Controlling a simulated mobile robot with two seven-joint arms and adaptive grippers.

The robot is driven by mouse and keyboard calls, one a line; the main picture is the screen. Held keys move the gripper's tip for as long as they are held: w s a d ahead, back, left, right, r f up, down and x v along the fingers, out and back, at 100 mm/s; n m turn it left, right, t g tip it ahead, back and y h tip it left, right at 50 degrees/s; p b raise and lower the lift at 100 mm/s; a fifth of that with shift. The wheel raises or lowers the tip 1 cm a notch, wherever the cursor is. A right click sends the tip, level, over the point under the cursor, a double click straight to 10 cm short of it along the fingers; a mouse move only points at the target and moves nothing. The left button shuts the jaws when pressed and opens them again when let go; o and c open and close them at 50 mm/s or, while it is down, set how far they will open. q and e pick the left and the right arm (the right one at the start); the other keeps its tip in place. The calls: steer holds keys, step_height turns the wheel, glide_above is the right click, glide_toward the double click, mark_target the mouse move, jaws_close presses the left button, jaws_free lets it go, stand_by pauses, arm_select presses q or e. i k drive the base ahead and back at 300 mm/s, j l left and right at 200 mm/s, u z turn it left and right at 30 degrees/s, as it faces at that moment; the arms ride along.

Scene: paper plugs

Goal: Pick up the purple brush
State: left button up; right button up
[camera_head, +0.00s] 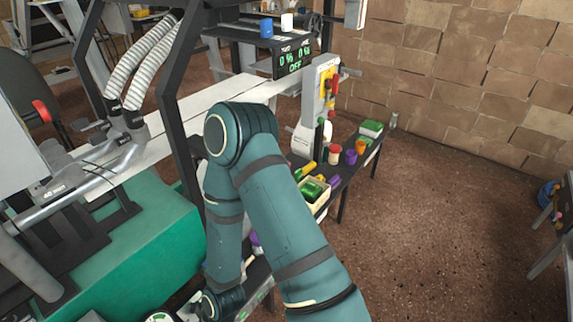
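I cannot clearly make out a purple brush. Several small purple things show: a purple cup-like piece (351,157) stands on the narrow dark table, and a small purple piece (334,181) lies nearer, beside a tray. A further purple bit (255,239) shows just beside my arm, partly hidden by it. One of my teal arms rises from the bottom, bends at the elbow and reaches down in the middle of the view. It hides part of the table and machine. Neither gripper can be made out.
The cream tray (316,198) holds green pieces. Orange (361,147) and red-topped (334,152) items stand near it, with a green-topped box (371,129) at the far end. A green machine (135,245) fills the lower left. Brown floor (440,210) is open at right.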

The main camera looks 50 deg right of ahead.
mark_target(335, 181)
steer(key=z, duration=2)
